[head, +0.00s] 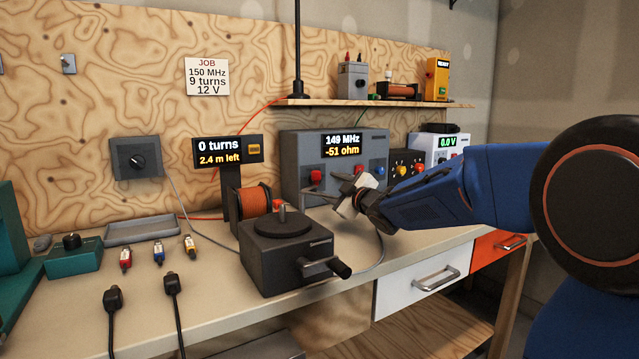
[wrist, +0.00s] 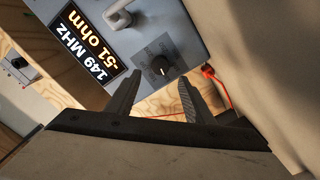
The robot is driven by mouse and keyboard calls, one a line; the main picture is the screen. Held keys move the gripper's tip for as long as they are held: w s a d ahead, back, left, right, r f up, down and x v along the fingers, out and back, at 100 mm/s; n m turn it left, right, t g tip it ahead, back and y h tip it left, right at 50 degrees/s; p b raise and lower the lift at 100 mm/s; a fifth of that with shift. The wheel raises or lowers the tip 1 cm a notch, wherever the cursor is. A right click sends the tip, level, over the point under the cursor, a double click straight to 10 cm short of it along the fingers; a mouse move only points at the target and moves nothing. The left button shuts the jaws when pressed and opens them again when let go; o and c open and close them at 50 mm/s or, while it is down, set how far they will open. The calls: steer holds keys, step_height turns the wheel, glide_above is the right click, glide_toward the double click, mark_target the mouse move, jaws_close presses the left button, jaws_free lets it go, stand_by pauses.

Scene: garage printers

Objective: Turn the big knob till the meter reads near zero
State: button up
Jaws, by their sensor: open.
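The meter (head: 290,160) is a grey box at the back of the bench. Its display (head: 342,145) reads 149 MHz and -51 ohm; the same reading shows tilted in the wrist view (wrist: 88,48). In the wrist view a black round knob (wrist: 160,66) with printed marks around it sits on the grey face below the display. My gripper (head: 322,189) is in front of the meter's lower face. Its two fingers (wrist: 160,82) are apart and empty, with the knob showing between and beyond their tips. I cannot tell the remaining distance. In the head view my gripper hides that knob.
A dark crank box (head: 285,260) stands in front, near my gripper. A copper wire spool (head: 250,199) is beside it. A wall box with a dial (head: 136,158) hangs at left. A power supply (head: 406,166) stands right of the meter. Loose probes (head: 112,300) lie at the front left.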

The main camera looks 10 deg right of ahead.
steer(key=x, duration=0.6)
steer(key=shift+w, duration=0.35)
steer(key=shift+a, duration=0.1)
steer(key=c, duration=1)
